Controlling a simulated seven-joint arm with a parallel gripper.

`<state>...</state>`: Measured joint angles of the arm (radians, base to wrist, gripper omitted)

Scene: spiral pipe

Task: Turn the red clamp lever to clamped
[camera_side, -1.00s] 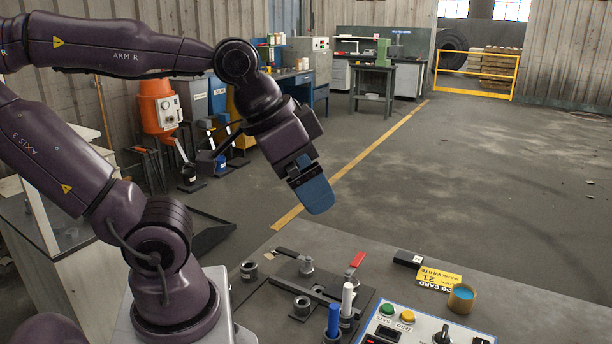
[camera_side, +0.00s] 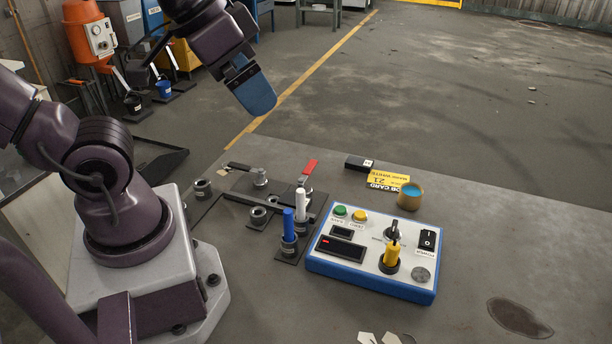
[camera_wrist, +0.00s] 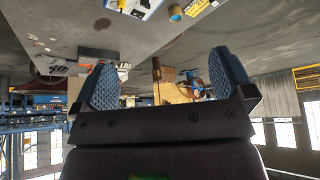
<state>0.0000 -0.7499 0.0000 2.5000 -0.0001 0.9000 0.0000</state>
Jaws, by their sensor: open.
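The red clamp lever (camera_side: 309,168) is in the side view, on a dark fixture plate (camera_side: 238,196) on the bench. Its red handle slants up and to the right from a metal pivot. My gripper (camera_side: 262,103) hangs in the air above and to the left of the lever, well apart from it. In the wrist view my gripper (camera_wrist: 166,72) has its two blue fingers wide apart with nothing between them. The wrist camera does not show the lever.
A black-handled lever (camera_side: 243,167) sits left of the red one. A blue marker (camera_side: 288,224) and a white marker (camera_side: 300,204) stand in front. A control box (camera_side: 370,286), cup (camera_side: 410,196) and yellow card (camera_side: 385,181) lie to the right. The bench's right part is mostly clear.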

